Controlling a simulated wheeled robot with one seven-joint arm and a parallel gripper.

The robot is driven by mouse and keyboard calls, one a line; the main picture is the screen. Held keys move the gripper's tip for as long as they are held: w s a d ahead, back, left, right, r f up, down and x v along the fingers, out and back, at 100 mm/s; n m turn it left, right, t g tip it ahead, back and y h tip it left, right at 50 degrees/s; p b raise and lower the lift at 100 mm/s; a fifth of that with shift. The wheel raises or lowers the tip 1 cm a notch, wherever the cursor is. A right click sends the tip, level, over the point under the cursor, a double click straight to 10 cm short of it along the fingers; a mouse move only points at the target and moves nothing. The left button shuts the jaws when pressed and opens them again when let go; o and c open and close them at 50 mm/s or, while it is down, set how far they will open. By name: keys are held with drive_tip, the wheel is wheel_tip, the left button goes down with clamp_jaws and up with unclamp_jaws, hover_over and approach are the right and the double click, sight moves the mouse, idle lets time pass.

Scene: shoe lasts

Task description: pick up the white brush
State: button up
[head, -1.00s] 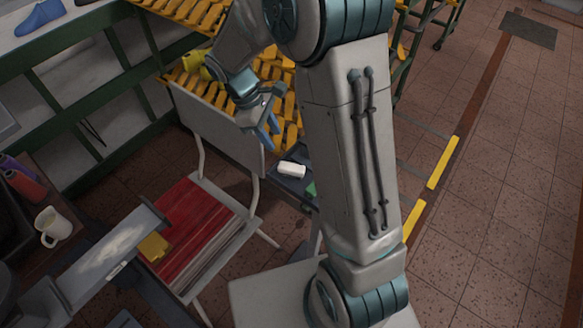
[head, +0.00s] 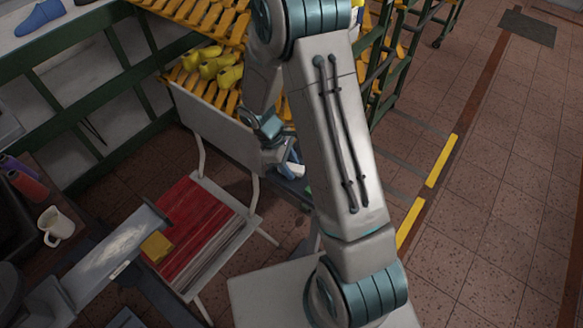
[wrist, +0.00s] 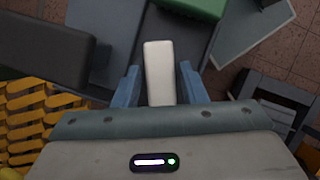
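The white brush (wrist: 159,68) is a pale oblong block in the wrist view. It lies between the two blue fingers of my gripper (wrist: 159,72), with a narrow gap on each side, so the gripper looks open around it. The brush's near end is hidden behind the gripper body. In the head view my gripper (head: 288,170) is down at the small dark surface beyond the chair, and only a sliver of the brush (head: 298,170) shows beside the fingers.
A green object (wrist: 190,7) lies just past the brush. A dark block (wrist: 45,48) is to the left in the wrist view.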

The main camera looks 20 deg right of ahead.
drive_tip(key=shift+s+d+f, duration=0.1)
drive_tip(key=shift+d+f, duration=0.05)
drive_tip(key=shift+f, duration=0.3)
drive_tip(key=shift+c, duration=0.4)
clamp_jaws()
drive_tip(key=shift+r, duration=0.15)
